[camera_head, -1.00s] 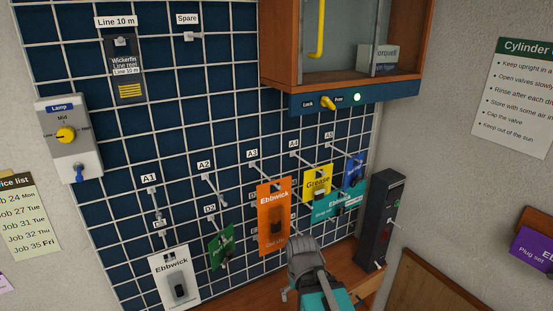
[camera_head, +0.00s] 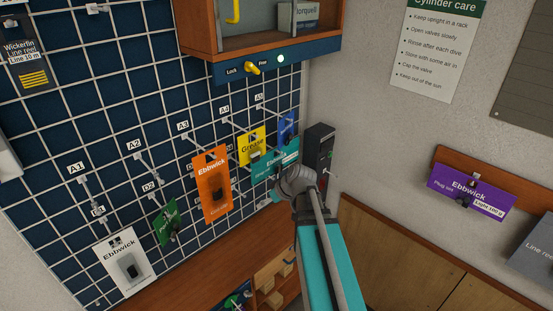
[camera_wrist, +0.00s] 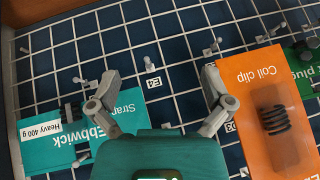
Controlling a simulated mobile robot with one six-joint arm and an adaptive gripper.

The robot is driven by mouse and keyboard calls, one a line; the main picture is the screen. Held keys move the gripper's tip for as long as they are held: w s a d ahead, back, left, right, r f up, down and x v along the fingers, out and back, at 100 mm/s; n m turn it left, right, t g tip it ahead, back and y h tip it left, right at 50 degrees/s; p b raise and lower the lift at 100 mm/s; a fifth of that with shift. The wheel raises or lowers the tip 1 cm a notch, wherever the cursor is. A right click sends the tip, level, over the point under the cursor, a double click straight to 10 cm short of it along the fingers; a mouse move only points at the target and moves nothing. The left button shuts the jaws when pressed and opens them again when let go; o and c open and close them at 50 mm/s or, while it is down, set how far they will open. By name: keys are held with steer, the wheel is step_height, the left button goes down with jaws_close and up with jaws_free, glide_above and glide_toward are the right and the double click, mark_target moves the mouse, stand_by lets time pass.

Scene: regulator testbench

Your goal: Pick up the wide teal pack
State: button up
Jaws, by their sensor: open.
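The wide teal pack (camera_head: 270,172) hangs low on the right part of the pegboard, in front of the yellow and blue packs. In the wrist view, the teal pack (camera_wrist: 50,152) lies at the left, upside down, with a "Heavy 400 g" label; my left-hand finger covers part of it. My gripper (camera_wrist: 160,82) is open and empty. Its two fingers stand apart over bare grid, with the pack mostly to the left. In the head view, my gripper (camera_head: 294,182) is at the pack's right end and hides part of it; its fingertips are not clear there.
An orange pack (camera_head: 212,190) hangs left of the teal pack, and it also shows in the wrist view (camera_wrist: 262,100). Yellow (camera_head: 250,148) and blue (camera_head: 287,128) packs hang on nearby pegs. A dark upright box (camera_head: 320,145) stands just right. A cabinet (camera_head: 262,45) juts out above.

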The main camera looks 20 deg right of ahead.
steer(key=w+d+r+t+p, duration=0.1)
steer(key=w+d+r+t, duration=0.1)
steer(key=d, duration=0.6)
steer(key=w+d+r+t+p, duration=0.1)
steer(key=w+d+r+t, duration=0.1)
steer(key=d+r, duration=0.5)
steer(key=shift+d+n+t, duration=0.4)
steer(key=shift+t, duration=0.5)
steer(key=b, duration=0.4)
glide_toward(280, 163)
steer(key=x, duration=0.3)
steer(key=shift+w+a+f, duration=0.2)
steer(key=shift+a, duration=0.05)
steer(key=shift+w+a+f, duration=0.1)
steer(key=shift+w+a, duration=0.1)
steer(key=shift+w, duration=0.1)
steer(key=shift+d+b+x, duration=0.1)
steer(key=shift+b+x, duration=0.45)
steer(key=shift+x, duration=0.75)
steer(key=shift+d+b+x, duration=0.15)
steer(key=shift+b+x, duration=0.4)
steer(key=shift+x, duration=0.75)
